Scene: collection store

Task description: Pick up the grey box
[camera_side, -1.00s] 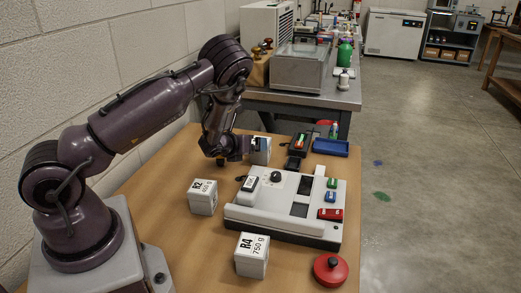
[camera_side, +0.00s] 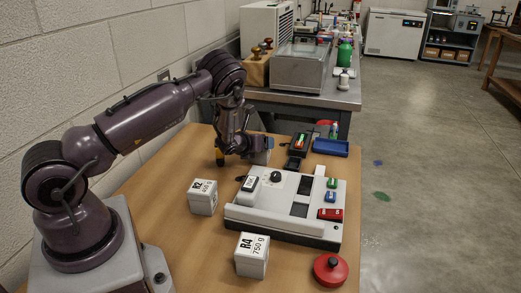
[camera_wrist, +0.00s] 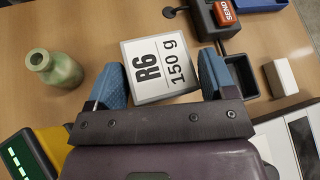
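Several pale grey boxes with white labels are in view; I cannot tell by colour alone which one the task means. The box marked R6, 150 g (camera_wrist: 158,68) lies between my gripper's two blue fingers (camera_wrist: 160,80) in the wrist view; its label faces the camera. The fingers are apart, one on each side; whether they touch it is unclear. In the side view this box (camera_side: 267,155) is partly hidden behind my gripper (camera_side: 240,150). The R2 box (camera_side: 203,198) and the R4 box (camera_side: 251,256) stand nearer on the table.
A white device (camera_side: 290,205) with a knob and coloured blocks stands right of the boxes. A red round object (camera_side: 331,269) lies front right. A green bottle (camera_wrist: 55,70) stands left of R6 in the wrist view.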

